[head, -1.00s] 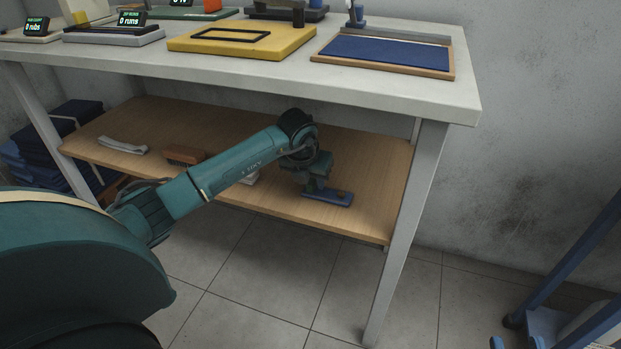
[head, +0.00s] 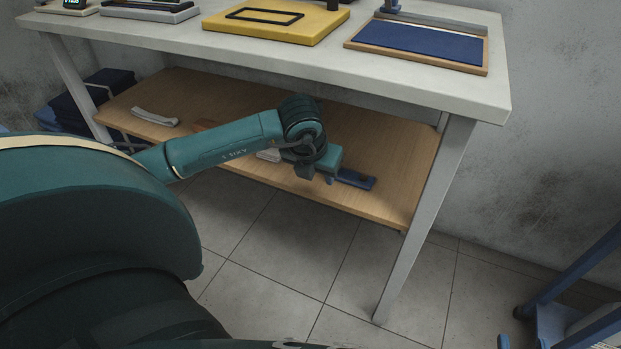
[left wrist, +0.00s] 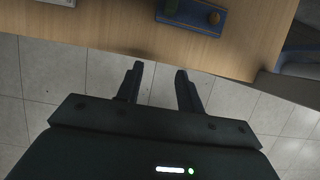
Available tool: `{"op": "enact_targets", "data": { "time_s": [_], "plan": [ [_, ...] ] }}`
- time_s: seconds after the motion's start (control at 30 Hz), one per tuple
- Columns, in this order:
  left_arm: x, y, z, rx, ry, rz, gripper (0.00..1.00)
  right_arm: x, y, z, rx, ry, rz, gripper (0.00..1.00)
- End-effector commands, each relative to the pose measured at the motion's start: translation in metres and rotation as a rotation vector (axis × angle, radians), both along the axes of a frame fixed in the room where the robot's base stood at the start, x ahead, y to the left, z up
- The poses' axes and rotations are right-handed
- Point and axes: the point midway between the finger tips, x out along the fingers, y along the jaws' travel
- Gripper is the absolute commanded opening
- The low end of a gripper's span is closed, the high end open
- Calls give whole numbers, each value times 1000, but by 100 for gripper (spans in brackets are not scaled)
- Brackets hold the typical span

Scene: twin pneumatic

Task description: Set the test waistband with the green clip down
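I cannot make out a waistband with a green clip in these frames. My left gripper (head: 316,176) is at the front edge of the lower shelf (head: 385,190) in the head view. In the left wrist view its two fingers (left wrist: 157,82) are apart, with only floor and shelf edge showing between them. A flat blue piece (head: 358,180) lies on the shelf just beyond the gripper, apart from it. My right gripper is not in view.
A pale curved piece (head: 155,117) lies at the shelf's left. A whitish object (head: 268,155) is partly hidden behind my arm. Above are the tabletop (head: 330,62), a yellow board (head: 275,22) and a blue-surfaced tray (head: 420,46). A table leg (head: 425,220) stands at right.

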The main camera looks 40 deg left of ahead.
Motion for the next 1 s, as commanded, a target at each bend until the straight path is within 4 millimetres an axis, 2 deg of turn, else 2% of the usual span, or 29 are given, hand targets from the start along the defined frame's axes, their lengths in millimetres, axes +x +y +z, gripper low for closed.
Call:
{"op": "enact_targets", "data": {
  "time_s": [0.1, 0.2, 0.4, 0.47, 0.57, 0.67, 0.7, 0.73, 0.8, 0.87, 0.93, 1.0],
  "plan": [
    [-20, -5, 0, 2, 0, -2, 37, 2, -3, 1, -2, 20, -13, 32],
    [-30, -7, 0, 1, -1, -1, 37, 3, -4, 2, -2, 25, -17, 32],
    [-37, -10, -1, -5, 1, -3, 37, 3, -4, 2, -2, 34, -19, 32],
    [-40, -18, -5, -32, 14, -20, 37, 3, -4, 2, -2, 33, -19, 32],
    [-56, -56, -21, -165, 66, -104, 37, 3, -4, 2, -2, 32, -18, 32],
    [-92, -127, -36, -442, 147, -239, 37, 3, -4, 3, -1, 30, -17, 32],
    [-111, -161, -35, -597, 177, -290, 37, 3, -4, 3, -1, 29, -16, 32],
    [-127, -188, -31, -727, 197, -322, 37, 2, -3, 3, 0, 30, -15, 32],
    [-156, -240, -7, -1036, 217, -356, 37, 2, -3, 3, 0, 28, -14, 32],
    [-172, -271, 22, -1294, 210, -335, 37, 2, -3, 3, 1, 28, -12, 32],
    [-179, -290, 57, -1579, 183, -246, 37, 2, -2, 3, 1, 28, -11, 32],
    [-176, -294, 87, -1834, 141, -88, 37, 2, -2, 3, 1, 27, -10, 32]
  ]
}}
